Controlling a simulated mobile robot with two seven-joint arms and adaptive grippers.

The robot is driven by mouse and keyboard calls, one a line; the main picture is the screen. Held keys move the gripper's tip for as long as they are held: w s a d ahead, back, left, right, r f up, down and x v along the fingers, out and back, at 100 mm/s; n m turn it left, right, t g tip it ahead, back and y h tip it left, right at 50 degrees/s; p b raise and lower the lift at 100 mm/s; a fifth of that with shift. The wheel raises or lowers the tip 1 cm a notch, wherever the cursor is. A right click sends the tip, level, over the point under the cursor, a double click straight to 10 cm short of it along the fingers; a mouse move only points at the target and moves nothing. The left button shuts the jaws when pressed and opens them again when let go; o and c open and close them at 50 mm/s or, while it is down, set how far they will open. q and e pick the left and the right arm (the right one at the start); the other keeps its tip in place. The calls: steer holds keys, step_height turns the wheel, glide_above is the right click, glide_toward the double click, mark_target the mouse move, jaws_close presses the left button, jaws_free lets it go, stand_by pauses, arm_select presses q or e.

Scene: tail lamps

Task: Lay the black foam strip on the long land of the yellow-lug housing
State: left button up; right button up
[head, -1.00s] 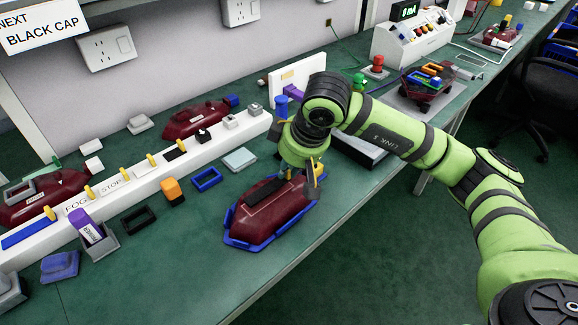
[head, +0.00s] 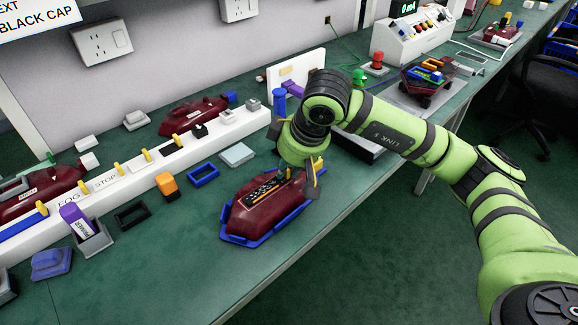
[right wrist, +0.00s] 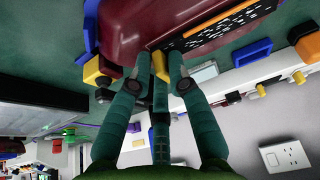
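The dark red housing (head: 240,218) with a blue rim sits near the front edge of the green bench. A black panel with white and orange markings (head: 262,190) lies along its top. I cannot make out a separate plain foam strip on it. A yellow lug (right wrist: 160,66) stands at the housing's near end in the right wrist view. My right gripper (right wrist: 155,78) is at that end, fingers apart with the lug in front of the gap; nothing clearly held shows. In the head view my right gripper (head: 302,178) is partly hidden by its own wrist. My left gripper is out of view.
A white rail (head: 128,178) with yellow pegs runs behind the housing. A blue frame (head: 203,175), a black frame (head: 131,215) and an orange block (head: 168,186) lie between. Another red housing (head: 192,118) stands behind the rail.

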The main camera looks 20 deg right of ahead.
steer(key=shift+o, duration=0.8)
steer(key=shift+f, duration=0.2)
steer(key=shift+s, duration=0.1)
steer(key=v, duration=0.8)
steer(key=shift+r, duration=0.15)
